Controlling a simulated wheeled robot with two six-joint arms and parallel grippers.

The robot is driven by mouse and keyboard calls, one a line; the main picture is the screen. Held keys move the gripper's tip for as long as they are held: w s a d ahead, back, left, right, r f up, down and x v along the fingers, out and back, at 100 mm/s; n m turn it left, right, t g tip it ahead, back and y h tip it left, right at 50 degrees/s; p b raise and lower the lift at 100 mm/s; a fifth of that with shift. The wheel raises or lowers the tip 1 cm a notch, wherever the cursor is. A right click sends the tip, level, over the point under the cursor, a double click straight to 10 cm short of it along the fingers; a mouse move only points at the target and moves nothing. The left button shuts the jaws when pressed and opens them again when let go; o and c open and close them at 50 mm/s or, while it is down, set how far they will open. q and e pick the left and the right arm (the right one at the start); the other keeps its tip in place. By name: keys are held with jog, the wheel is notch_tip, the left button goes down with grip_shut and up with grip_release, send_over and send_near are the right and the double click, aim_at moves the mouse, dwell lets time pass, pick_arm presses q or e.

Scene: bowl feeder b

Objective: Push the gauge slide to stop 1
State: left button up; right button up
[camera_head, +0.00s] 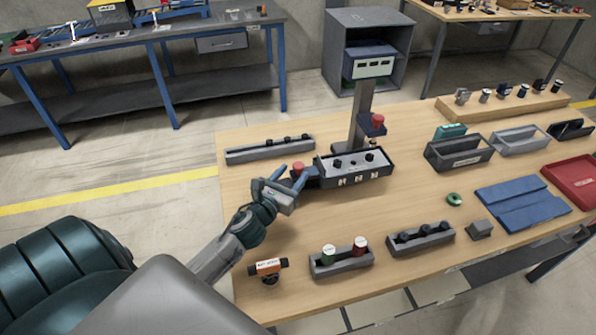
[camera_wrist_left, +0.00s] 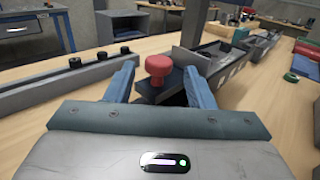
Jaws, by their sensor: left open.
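The gauge slide, a dark block with a red knob (camera_head: 298,168), is at the left end of a dark gauge tray (camera_head: 355,178) with several numbered white labels on its front. My left gripper (camera_head: 283,182) is open, with its blue fingers on either side of the red knob. In the left wrist view the red knob (camera_wrist_left: 158,66) stands upright between the two fingertips (camera_wrist_left: 160,80), with a visible space to each finger. The dark plate under the knob is partly hidden by the right finger. My right gripper is not in view.
A grey post (camera_head: 362,115) with another red knob stands behind the gauge. A long grey rail (camera_head: 270,149) with black knobs lies behind the gripper. Holders with green and red jars (camera_head: 341,262) and black knobs (camera_head: 420,238) stand in front. Several bins are at right.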

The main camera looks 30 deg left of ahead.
pick_arm(q)
jog(key=s+b, duration=0.2)
jog(key=s, duration=0.4)
jog(key=shift+s+d, duration=0.15)
jog(key=shift+d, duration=0.2)
